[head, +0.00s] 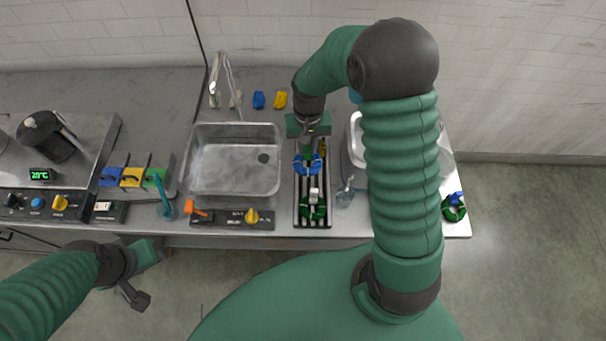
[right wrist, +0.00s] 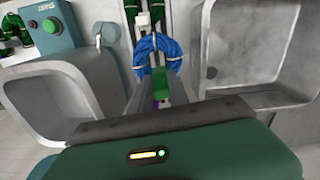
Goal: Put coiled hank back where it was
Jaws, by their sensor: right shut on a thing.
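A coiled blue hank (head: 308,165) is at the far part of a dark slotted rack (head: 297,205). My right gripper (head: 308,140) is above the rack's far end, pointing down, and shut on the blue hank. In the right wrist view the blue hank (right wrist: 147,54) shows as a ring just beyond the jaws, with a green piece (right wrist: 159,80) between them. I cannot tell whether the hank rests on the rack. A green hank (head: 314,212) lies at the rack's near end, by a white piece. My left gripper (head: 135,290) is low at left, away from the counter; its jaws are unclear.
A steel sink (head: 235,190) is left of the rack; another basin (head: 355,150) is right, partly behind my arm. A green coil with blue (head: 453,207) lies at the counter's right end. Blue (head: 258,99) and yellow (head: 280,99) items lie behind the sink.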

